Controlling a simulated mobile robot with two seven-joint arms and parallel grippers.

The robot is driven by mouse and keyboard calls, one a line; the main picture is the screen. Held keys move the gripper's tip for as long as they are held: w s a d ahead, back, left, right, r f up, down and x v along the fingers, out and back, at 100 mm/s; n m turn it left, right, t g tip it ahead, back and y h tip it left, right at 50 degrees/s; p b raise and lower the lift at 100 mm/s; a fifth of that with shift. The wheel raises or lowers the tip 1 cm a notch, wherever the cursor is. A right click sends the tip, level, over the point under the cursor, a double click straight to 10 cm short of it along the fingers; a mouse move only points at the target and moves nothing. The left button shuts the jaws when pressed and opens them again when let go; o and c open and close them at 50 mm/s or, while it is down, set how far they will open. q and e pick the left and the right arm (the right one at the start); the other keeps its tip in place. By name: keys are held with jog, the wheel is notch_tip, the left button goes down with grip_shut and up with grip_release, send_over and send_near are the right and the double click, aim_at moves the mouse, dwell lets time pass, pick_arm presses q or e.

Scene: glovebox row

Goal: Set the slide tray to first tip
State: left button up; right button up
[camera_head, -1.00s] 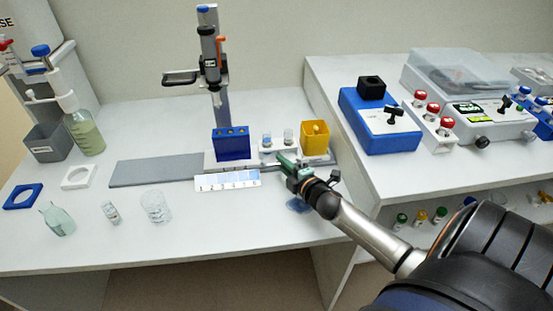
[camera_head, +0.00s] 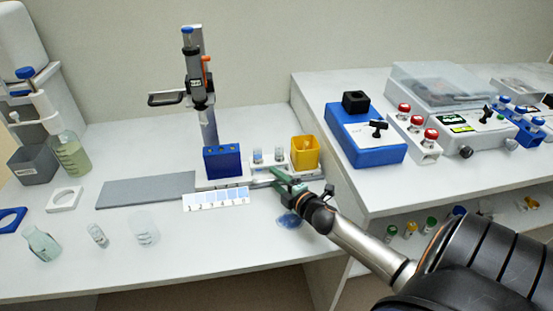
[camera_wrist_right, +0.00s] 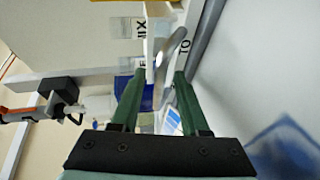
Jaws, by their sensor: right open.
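The slide tray (camera_head: 207,184) is a pale carriage on a grey rail (camera_head: 148,190). It carries a blue block with holes (camera_head: 222,161), two small clear vials and a yellow cup (camera_head: 305,153). A strip with blue shaded, numbered cells (camera_head: 216,198) lies in front of it. My right gripper (camera_head: 271,178) is open at the tray's front edge, below the vials. In the right wrist view, a grey, rounded handle-like part (camera_wrist_right: 172,43) shows just beyond and between the open green fingers (camera_wrist_right: 160,80). I cannot tell whether they touch it. My left gripper is not in view.
A pipette on a stand (camera_head: 196,75) rises behind the tray. Glassware, including a beaker (camera_head: 144,229), stands at the front left. A blue device (camera_head: 365,135) sits on the raised bench at right. A blue patch (camera_head: 290,221) lies beneath my right wrist.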

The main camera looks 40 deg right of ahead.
jog(key=shift+r, duration=0.1)
jog(key=shift+r, duration=0.35)
notch_tip(320, 180, up, 3)
jog(key=shift+f+p, duration=0.15)
jog(key=shift+p, duration=0.7)
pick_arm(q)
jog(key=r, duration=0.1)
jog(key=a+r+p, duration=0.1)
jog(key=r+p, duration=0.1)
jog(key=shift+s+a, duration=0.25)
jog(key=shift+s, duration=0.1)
pick_arm(e)
jog(key=s+a+r, duration=0.9)
jog(key=s, duration=0.1)
jog(key=shift+s+r, duration=0.2)
jog(key=shift+s, duration=0.2)
jog(key=shift+f, duration=0.1)
